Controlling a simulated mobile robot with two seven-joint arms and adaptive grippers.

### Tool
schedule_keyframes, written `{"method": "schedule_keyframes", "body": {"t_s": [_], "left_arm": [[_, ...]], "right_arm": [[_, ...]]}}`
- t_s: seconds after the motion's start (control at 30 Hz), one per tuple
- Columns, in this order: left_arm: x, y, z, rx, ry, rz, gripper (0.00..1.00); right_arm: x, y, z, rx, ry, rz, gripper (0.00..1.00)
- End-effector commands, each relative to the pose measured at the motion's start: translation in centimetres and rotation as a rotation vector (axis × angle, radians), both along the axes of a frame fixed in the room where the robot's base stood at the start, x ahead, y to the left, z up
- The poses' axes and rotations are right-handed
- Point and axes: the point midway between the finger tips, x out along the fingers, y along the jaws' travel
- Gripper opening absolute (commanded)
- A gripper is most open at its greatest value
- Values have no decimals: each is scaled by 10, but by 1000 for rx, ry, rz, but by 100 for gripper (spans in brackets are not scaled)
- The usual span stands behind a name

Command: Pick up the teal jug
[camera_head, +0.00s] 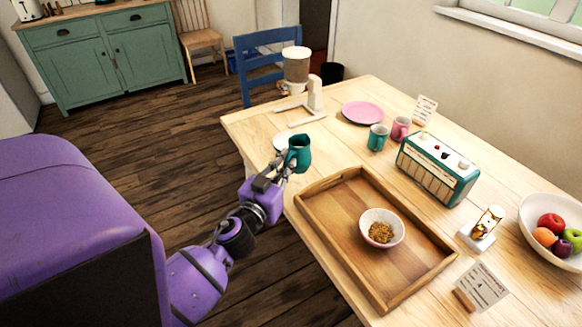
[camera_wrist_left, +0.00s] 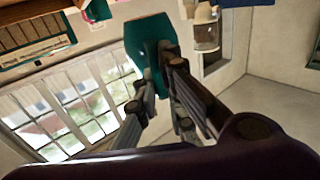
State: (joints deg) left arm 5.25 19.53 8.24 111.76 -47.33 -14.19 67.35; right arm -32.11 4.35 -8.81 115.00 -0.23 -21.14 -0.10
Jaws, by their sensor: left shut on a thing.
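In the left wrist view the jug (camera_wrist_left: 148,42) sits between the finger ends of my left gripper (camera_wrist_left: 155,85). The fingers hide part of the jug, and I cannot tell for certain whether its base touches the table. My right gripper is in neither view.
The wooden tray (camera_head: 337,190) holds a bowl of cereal (camera_head: 382,229). A cereal dispenser (camera_head: 297,72), pink plate (camera_head: 362,112), teal mug (camera_head: 378,137), pink mug (camera_head: 400,128) and radio (camera_head: 437,168) stand farther off.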

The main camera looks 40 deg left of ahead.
Motion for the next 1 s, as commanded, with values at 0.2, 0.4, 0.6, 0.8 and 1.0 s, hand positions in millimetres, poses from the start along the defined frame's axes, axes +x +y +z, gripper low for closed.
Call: {"method": "schedule_keyframes", "body": {"t_s": [0.2, 0.4, 0.6, 0.8, 1.0], "left_arm": [[-28, 3, 12, 1, -1, 1, 0], [-49, 4, 21, 1, -2, 0, 0], [-66, 6, 29, 1, -2, 0, 0], [-77, 7, 34, 0, -2, 0, 0], [-84, 7, 38, 2, -3, -1, 0]], "right_arm": [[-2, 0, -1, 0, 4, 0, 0], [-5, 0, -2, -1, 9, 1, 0], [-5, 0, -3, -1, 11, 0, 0], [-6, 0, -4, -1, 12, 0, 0], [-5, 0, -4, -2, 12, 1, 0]]}}
